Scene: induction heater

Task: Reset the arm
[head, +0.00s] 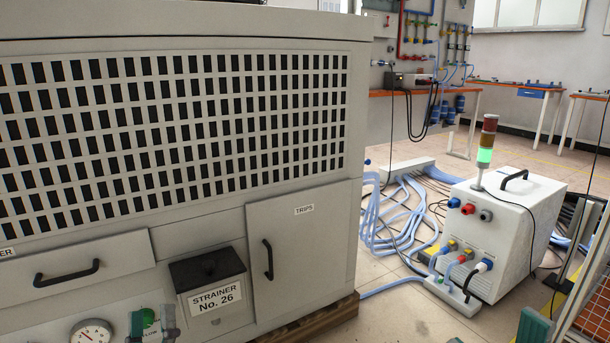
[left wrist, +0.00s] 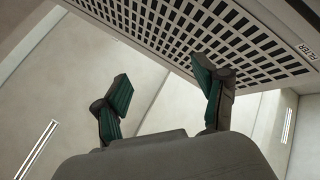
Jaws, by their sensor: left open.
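My left gripper (head: 153,324) shows at the bottom of the head view, in front of the lower part of the grey machine cabinet (head: 195,200). Its two green-padded fingers are apart with nothing between them. In the left wrist view the open fingers (left wrist: 163,88) also stand wide apart and empty, below a slotted grille (left wrist: 195,40).
The cabinet has a black-handled drawer (head: 85,275), a strainer box (head: 208,280), a TRIPS door (head: 305,250) and a gauge (head: 91,332). A white heater unit (head: 515,225) with a lit green signal tower (head: 486,150) stands right. Blue hoses (head: 395,215) cover the floor between.

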